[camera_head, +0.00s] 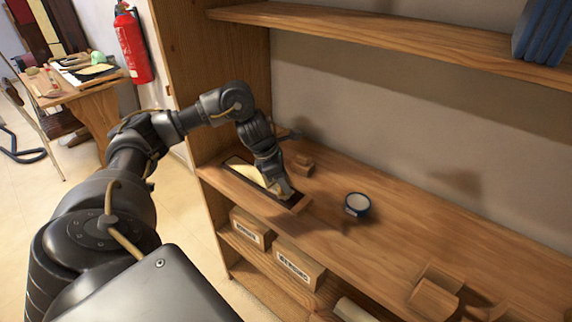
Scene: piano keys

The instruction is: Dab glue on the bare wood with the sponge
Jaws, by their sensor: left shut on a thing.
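My left gripper (284,188) is over the right part of a dark-framed tray on the wooden shelf. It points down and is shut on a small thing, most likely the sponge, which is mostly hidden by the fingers. In the tray lies a pale cream strip (247,173), which looks like the bare wood. I cannot tell whether the held thing touches it. My right gripper is not in view.
A small brown wooden block (302,166) sits just behind the gripper. More wooden pieces (435,296) lie at the lower right. Labelled boxes (298,264) stand on the shelf below. An upper shelf (400,36) overhangs.

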